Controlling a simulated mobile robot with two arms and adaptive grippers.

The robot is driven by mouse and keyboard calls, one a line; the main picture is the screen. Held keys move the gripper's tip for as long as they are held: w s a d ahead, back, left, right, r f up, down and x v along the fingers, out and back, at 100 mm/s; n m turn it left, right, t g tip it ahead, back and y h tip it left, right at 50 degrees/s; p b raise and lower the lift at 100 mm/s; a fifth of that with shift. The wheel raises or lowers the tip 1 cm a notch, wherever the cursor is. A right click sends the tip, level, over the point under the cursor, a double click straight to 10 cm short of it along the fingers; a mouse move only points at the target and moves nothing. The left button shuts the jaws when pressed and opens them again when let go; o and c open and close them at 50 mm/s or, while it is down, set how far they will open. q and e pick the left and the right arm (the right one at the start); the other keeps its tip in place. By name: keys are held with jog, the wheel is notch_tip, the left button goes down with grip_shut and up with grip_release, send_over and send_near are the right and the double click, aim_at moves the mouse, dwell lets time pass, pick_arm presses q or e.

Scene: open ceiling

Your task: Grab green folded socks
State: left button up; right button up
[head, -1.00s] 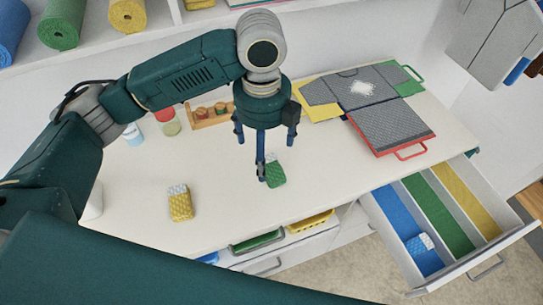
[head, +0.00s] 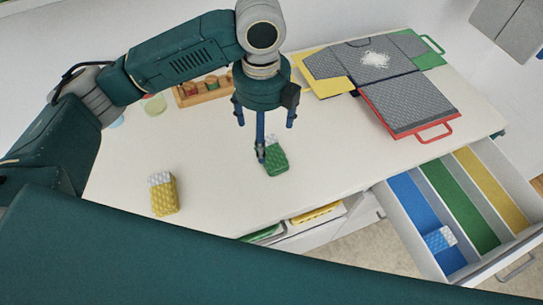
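My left gripper (head: 262,140) points down right above the socks. One finger reaches down at their left side, and other fingers stand spread apart higher up. The gripper looks open, and the socks rest on the table. I cannot tell whether the near finger touches them. My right gripper is not in view.
Yellow folded socks (head: 164,194) stand at the table's left. An open drawer (head: 408,236) with blue, green and yellow strips holds blue socks (head: 440,238) at right. A grey shirt (head: 370,60) and folding boards with a red handle (head: 434,131) lie at the back right.

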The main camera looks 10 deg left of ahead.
aim_at(266, 151)
pick_arm(q)
notch_tip(266, 151, down, 4)
jog(key=shift+s+r+p, duration=0.1)
jog(key=shift+p, duration=0.25)
jog(key=shift+w+d+f+p, duration=0.1)
jog(key=shift+f+p, duration=0.2)
jog(key=shift+f, duration=0.7)
jog(key=shift+w+a+f+p, duration=0.15)
jog(key=shift+f+p, duration=0.2)
jog(key=shift+f, duration=0.7)
jog(key=shift+w+d+f+p, duration=0.15)
jog(key=shift+f+p, duration=0.15)
jog(key=shift+f, duration=0.7)
jog(key=c, duration=1.3)
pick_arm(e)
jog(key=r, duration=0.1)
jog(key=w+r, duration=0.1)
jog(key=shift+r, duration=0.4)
